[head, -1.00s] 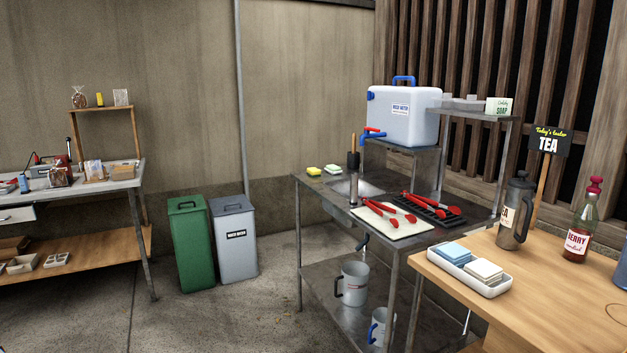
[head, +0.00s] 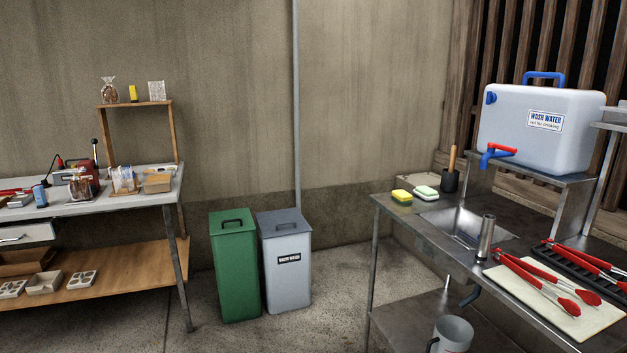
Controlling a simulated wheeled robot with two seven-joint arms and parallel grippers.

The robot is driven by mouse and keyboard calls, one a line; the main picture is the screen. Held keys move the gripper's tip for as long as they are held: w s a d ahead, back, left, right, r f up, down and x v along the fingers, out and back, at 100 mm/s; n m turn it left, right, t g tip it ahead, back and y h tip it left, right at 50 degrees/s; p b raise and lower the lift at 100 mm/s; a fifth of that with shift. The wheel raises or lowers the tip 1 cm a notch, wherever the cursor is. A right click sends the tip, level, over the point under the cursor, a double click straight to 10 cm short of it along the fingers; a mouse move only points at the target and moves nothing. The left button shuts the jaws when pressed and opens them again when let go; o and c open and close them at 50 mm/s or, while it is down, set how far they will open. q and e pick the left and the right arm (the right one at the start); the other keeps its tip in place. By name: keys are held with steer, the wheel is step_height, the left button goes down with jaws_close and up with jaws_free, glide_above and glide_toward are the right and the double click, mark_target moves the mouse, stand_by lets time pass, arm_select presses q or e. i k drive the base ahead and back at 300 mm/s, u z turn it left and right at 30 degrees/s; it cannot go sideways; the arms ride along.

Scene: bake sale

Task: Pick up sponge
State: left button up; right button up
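A yellow sponge with a green layer (head: 402,198) lies on the left end of the metal wash table (head: 392,206), near its back left corner. A second sponge, pale green and white (head: 426,192), lies just to its right. Both are apart from the sink basin (head: 462,230), which is to their right and nearer to me. Neither of my grippers shows in the head view, and nothing touches the sponges.
A wash water container (head: 545,128) with a tap stands on a raised shelf. A brush holder (head: 450,180) stands behind the sink. Red tongs (head: 540,280) lie on a pale board (head: 590,318). Green (head: 235,265) and grey (head: 286,275) bins stand left of the table, with open floor between.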

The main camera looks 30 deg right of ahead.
mark_target(401, 196)
steer(key=z, duration=0.25)
steer(key=i, duration=1.5)
steer(key=z, duration=0.8)
